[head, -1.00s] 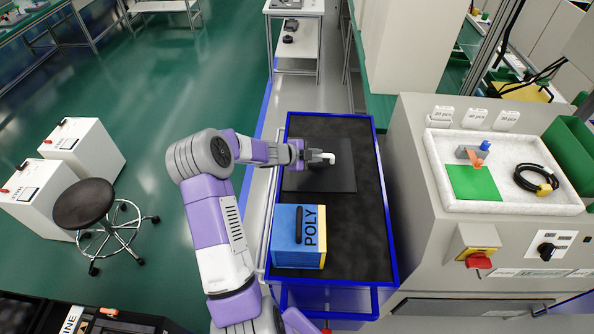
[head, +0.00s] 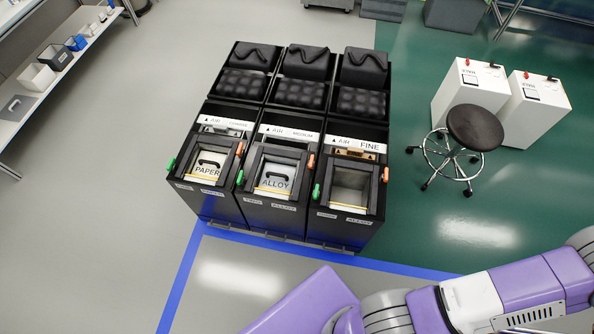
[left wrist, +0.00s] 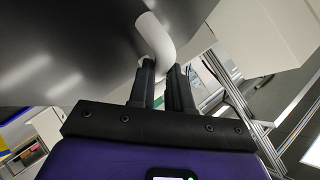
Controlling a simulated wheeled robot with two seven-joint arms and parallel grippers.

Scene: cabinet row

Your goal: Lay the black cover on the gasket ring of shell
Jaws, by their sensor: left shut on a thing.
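My left gripper (left wrist: 161,75) is in the left wrist view only, shut on the white curved handle (left wrist: 154,36) of the black cover (left wrist: 75,50). The cover is a broad, dark, flat plate that fills the upper left of that view, partly cut off. In the head view, three black cabinets stand in a row. I cannot tell which part is the gasket ring of shell. My right gripper is not in view.
The other cabinets hold panels marked PAPER (head: 207,172) and ALLOY (head: 273,180). A black stool (head: 475,127) and white boxes (head: 470,92) stand at the right. A shelf (head: 45,90) is at the far left. The floor before the cabinets is clear.

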